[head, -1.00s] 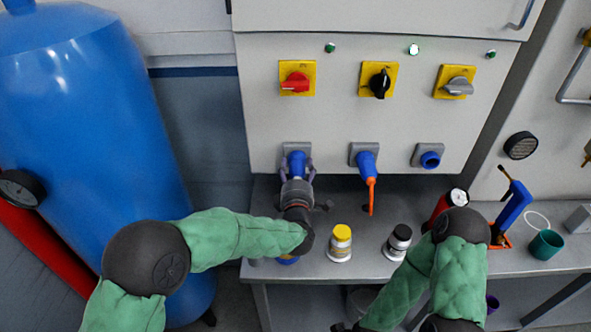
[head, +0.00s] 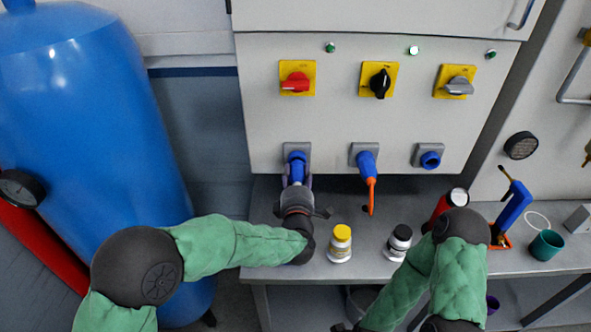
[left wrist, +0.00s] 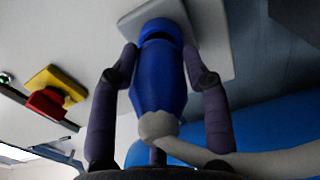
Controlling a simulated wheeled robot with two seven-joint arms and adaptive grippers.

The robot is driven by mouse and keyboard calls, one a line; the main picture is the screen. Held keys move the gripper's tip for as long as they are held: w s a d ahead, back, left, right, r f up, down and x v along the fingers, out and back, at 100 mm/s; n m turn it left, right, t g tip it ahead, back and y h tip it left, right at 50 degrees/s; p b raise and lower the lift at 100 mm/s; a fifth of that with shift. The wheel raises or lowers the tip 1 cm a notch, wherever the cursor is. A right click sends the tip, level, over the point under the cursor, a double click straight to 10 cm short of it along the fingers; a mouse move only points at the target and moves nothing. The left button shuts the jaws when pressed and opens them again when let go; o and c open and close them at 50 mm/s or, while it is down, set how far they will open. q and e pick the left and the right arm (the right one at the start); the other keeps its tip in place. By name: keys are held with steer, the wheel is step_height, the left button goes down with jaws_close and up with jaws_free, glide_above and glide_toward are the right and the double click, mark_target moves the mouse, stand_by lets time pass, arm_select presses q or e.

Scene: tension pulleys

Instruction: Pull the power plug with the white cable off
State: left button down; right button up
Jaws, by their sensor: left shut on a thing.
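The blue power plug (left wrist: 158,82) with the white cable (left wrist: 225,160) is between the fingers of my left gripper (left wrist: 158,90). The gripper is shut on it. The plug points at the blue-rimmed socket (head: 296,155) at the left of the cabinet's row. A dark band shows between socket rim and plug; I cannot tell whether they still touch. The cable leaves the plug's rear end and runs right in the left wrist view. Only a dark bit of my right gripper (head: 340,327) shows at the bottom edge of the head view, so its fingers cannot be read.
A second blue plug with an orange cable (head: 368,168) sits in the middle socket; the right socket (head: 430,159) has no cable. A blue tank (head: 95,130) stands left.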

arm_select(q)
steer(key=shift+s, duration=1.85)
